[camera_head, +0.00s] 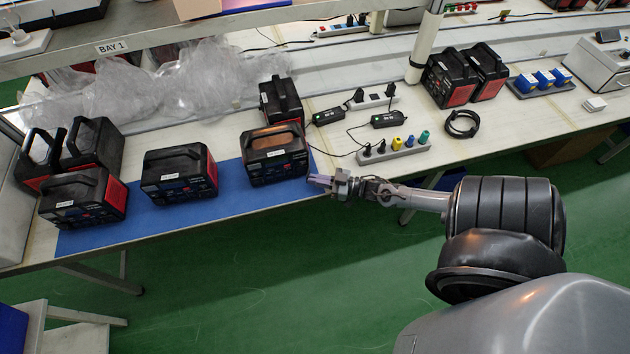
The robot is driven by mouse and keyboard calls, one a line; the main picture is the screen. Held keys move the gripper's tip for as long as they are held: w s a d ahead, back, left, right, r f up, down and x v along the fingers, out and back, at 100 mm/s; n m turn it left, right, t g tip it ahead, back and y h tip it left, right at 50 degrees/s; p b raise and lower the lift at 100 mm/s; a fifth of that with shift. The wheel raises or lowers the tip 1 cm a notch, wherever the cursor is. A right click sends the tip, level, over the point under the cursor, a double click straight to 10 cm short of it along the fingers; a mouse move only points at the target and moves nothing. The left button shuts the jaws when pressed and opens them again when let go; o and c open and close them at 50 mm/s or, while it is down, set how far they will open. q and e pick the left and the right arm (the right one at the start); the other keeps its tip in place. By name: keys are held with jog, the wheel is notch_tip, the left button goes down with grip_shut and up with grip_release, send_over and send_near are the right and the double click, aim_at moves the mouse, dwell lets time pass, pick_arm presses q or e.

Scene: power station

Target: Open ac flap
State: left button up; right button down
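The black and red power station (275,160) nearest my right gripper stands upright on the blue mat (190,212), near the mat's right end. Its front, with a small white label, faces the table's front edge. The AC flap is too small to make out. My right gripper (318,181) is at the table's front edge, just right of and a little in front of that power station, with its fingers pointing left. A small gap seems to lie between them. The fingers are too small to tell whether they are open or shut; I see nothing held. My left gripper is out of view.
Several more power stations stand on the left, including one mid-mat (180,175); another (281,100) stands behind the nearest one. A power strip (395,152) with plugs and cables lies right of it. Plastic wrap (170,85) lies behind. A shelf (150,40) overhangs the back.

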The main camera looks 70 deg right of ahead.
dwell(0.5)
jog(key=c, duration=1.3)
grip_release()
jog(key=s, duration=0.3)
jog(key=s+d, duration=0.1)
jog(key=s, duration=0.3)
jog(key=s+d, duration=0.1)
jog(key=s, duration=0.2)
jog(key=shift+s+d, duration=0.25)
jog(key=shift+s, duration=0.1)
